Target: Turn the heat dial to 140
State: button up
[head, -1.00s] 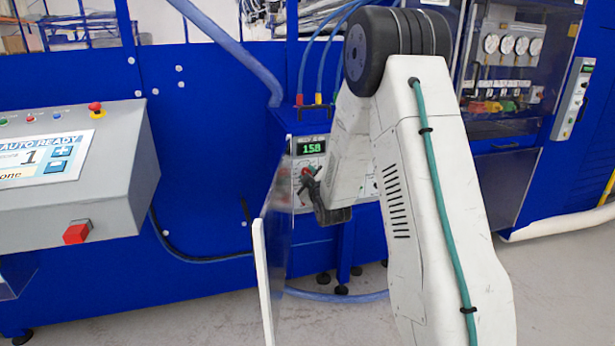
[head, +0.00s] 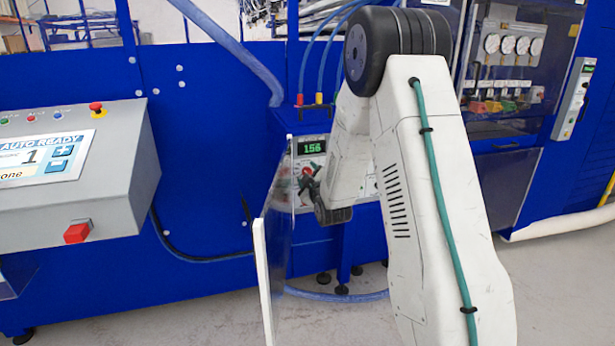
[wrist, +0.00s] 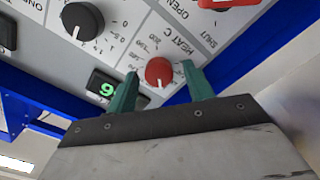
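The red heat dial (wrist: 158,71) sits on a white panel marked HEAT C in the wrist view, its white mark pointing down in the picture. My gripper (wrist: 161,70) has its two teal fingers on either side of the dial, with a visible gap on both sides, so it appears open around it. The green display (head: 312,147) reads 156 in the head view. In the wrist view a green-lit display (wrist: 107,89) is partly hidden by the left finger. My gripper (head: 308,180) is small and partly hidden by my arm in the head view.
A black knob (wrist: 83,21) is on the same panel, upper left. A clear, white-edged guard (head: 262,262) stands left of the gripper. A grey control box (head: 90,185) with a screen is at the left. Blue hoses (head: 312,50) run above.

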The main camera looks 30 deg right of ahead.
jog(key=v, duration=0.7)
jog(key=shift+s, duration=0.4)
jog(key=shift+a, duration=0.1)
